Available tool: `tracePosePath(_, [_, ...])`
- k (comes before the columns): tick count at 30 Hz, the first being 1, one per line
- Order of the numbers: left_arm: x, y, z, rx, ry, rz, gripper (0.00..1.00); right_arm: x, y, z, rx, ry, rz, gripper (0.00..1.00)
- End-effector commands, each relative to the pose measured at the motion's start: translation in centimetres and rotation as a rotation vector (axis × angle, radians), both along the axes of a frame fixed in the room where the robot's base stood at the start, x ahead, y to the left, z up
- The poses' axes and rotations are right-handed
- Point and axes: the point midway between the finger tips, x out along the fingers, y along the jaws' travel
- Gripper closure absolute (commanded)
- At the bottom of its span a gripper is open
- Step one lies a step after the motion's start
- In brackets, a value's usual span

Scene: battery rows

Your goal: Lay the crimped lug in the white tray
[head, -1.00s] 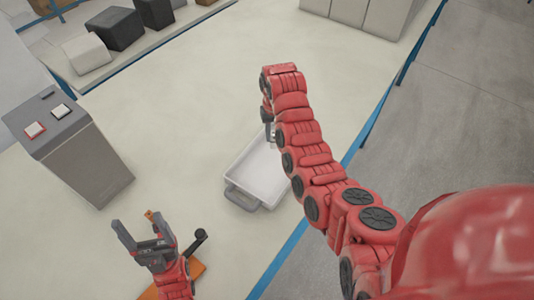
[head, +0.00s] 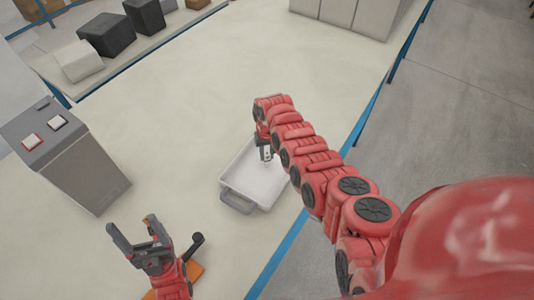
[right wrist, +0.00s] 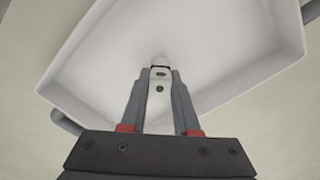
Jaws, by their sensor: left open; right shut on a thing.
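The white tray (head: 257,182) lies on the pale table in the middle of the head view, with a grey handle at its near end. My right gripper (head: 266,153) is over the far part of the tray, pointing down. In the right wrist view it is shut on the lug (right wrist: 159,90), a small pale metal piece with a dark hole, seen against the tray floor (right wrist: 225,60). I cannot tell whether the lug touches the floor. My left gripper (head: 131,224) is open and empty at the lower left, apart from the tray.
An orange-based tool with a black lever (head: 194,243) stands beside my left gripper. A grey box with red and white buttons (head: 66,155) stands at the left. Dark and pale blocks (head: 106,34) sit at the back. Open table lies between the box and tray.

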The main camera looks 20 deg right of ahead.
Motion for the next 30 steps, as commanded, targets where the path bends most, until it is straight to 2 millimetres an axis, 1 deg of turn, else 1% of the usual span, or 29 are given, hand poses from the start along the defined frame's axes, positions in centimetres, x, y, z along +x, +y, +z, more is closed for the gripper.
tracePosePath(6, [0.0,0.0,0.0,0.000,0.000,0.000,0.23,0.0,0.0,0.0,0.000,-0.001,0.000,1.00])
tracePosePath(10, [0.0,0.0,-0.5,0.000,0.000,0.000,0.23,0.0,0.0,-0.5,0.001,-0.001,0.000,1.00])
tracePosePath(11, [0.0,0.0,-0.5,0.000,0.000,0.000,0.23,0.0,0.0,-0.5,0.001,-0.001,0.000,0.69])
tracePosePath(15, [0.0,0.0,-0.3,0.000,0.000,0.000,0.23,0.0,0.0,-0.4,0.001,-0.001,0.000,0.44])
tracePosePath(16, [0.0,0.0,-0.3,0.000,0.000,0.000,0.23,0.0,0.0,-0.4,0.001,-0.001,0.000,0.41])
tracePosePath(23, [0.0,0.0,-0.3,0.000,0.000,0.000,0.23,0.0,0.0,-0.3,0.001,-0.001,0.000,0.41])
tracePosePath(27, [0.0,0.0,0.3,0.000,0.000,0.000,0.23,0.0,0.0,0.3,0.001,-0.001,-0.001,0.41])
tracePosePath(28, [0.0,0.0,0.0,0.000,0.000,0.000,0.23,0.1,0.0,0.2,0.001,-0.003,-0.001,0.41])
tracePosePath(30, [0.0,0.0,-0.1,0.000,0.000,0.000,0.23,0.2,0.0,0.6,0.001,-0.006,0.000,0.41])
